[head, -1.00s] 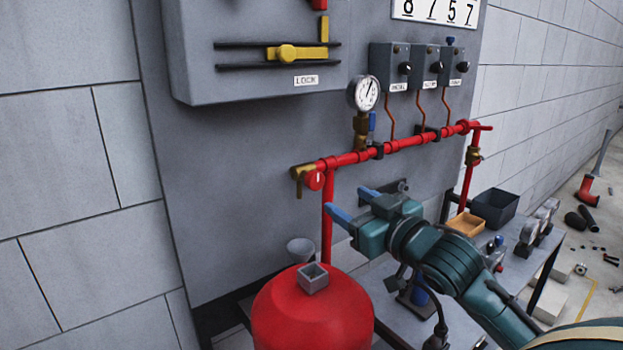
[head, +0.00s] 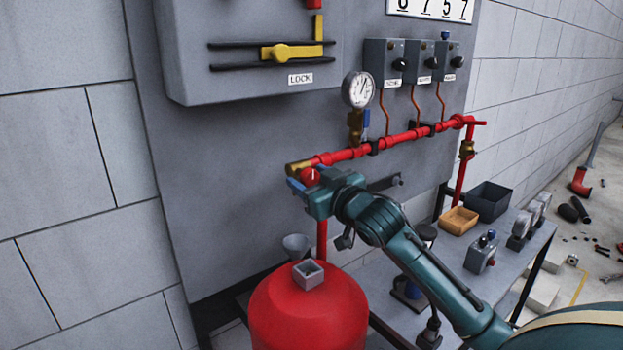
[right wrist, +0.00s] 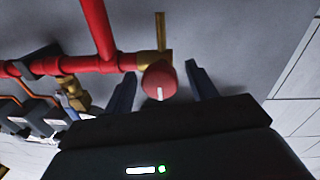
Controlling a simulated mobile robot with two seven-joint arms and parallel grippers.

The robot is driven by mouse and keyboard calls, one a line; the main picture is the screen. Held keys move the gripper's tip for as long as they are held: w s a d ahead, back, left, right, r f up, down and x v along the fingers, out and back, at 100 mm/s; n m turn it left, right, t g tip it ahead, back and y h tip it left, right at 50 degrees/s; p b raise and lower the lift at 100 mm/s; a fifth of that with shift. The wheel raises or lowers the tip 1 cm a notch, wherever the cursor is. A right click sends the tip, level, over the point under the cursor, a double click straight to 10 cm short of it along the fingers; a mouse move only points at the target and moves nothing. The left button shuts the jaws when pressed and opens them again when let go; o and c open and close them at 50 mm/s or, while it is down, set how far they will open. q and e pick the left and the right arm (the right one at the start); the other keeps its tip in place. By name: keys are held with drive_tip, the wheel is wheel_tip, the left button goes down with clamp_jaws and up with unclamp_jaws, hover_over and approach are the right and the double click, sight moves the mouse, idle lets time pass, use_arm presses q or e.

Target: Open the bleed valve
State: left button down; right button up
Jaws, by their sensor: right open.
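The bleed valve is a round red knob (head: 310,176) with a white mark, on a brass fitting (head: 297,167) at the left end of the red pipe. My right gripper (head: 301,185) is open at this knob and partly hides it in the head view. In the right wrist view the red knob (right wrist: 158,80) shows between the two spread blue fingers of my right gripper (right wrist: 160,77), with a gap on each side. The brass spout (right wrist: 160,32) shows beyond the knob. My left gripper is not in view.
A pressure gauge (head: 358,90) stands on the red pipe (head: 400,138). A grey lock box (head: 250,60) hangs above. A side table (head: 470,275) holds bins and parts.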

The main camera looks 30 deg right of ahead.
drive_tip(key=shift+c, duration=0.4)
drive_tip(key=c, duration=0.9)
